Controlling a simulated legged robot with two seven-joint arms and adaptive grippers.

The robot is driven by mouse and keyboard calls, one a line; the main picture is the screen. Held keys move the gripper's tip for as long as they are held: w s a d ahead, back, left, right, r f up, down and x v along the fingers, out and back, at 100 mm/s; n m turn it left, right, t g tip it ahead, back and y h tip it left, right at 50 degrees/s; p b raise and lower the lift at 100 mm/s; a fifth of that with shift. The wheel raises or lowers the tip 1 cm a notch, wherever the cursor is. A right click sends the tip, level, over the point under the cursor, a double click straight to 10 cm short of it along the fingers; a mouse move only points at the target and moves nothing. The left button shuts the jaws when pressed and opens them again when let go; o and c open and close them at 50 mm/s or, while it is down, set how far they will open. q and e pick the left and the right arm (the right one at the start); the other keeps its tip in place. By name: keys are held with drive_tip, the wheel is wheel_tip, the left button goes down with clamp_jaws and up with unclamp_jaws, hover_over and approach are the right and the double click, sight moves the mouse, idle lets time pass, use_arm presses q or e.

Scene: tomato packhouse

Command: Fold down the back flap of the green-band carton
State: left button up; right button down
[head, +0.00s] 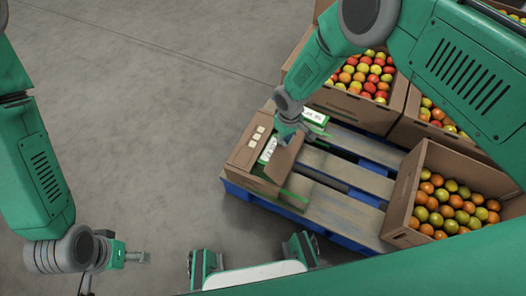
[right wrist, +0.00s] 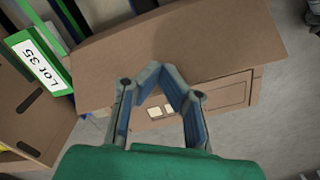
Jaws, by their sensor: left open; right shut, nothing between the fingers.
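The green-band carton (head: 243,155) stands at the near left corner of the pallet, with a brown flap (head: 284,160) raised at an angle. Green and white show beside that flap. My right gripper (head: 290,131) is shut and empty, at the carton's top by the flap. In the right wrist view the shut fingertips (right wrist: 160,72) lie in front of a broad brown flap (right wrist: 190,35); I cannot tell whether they touch it. Below it is a carton side with pale squares. My left gripper (head: 120,264) is open and empty over the floor at lower left, away from the carton.
The blue-edged pallet (head: 345,243) has bare slats right of the carton. A tomato crate (head: 405,200) stands at right, with more tomato cartons (head: 340,103) behind. The grey floor at left is clear.

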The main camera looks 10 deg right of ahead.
drive_tip(key=shift+w+a+f, duration=0.4)
drive_tip(key=shift+a+f, duration=0.15)
drive_tip(key=shift+a, duration=0.05)
drive_tip(key=shift+w+a+f, duration=0.4)
drive_tip(key=shift+a+f, duration=0.1)
drive_tip(key=shift+a, duration=0.05)
drive_tip(key=shift+f, duration=0.1)
drive_tip(key=shift+w+a+f, duration=0.15)
drive_tip(key=shift+a+f, duration=0.05)
drive_tip(key=shift+f, duration=0.35)
wheel_tip(320, 180, up, 8)
drive_tip(key=p, duration=0.6)
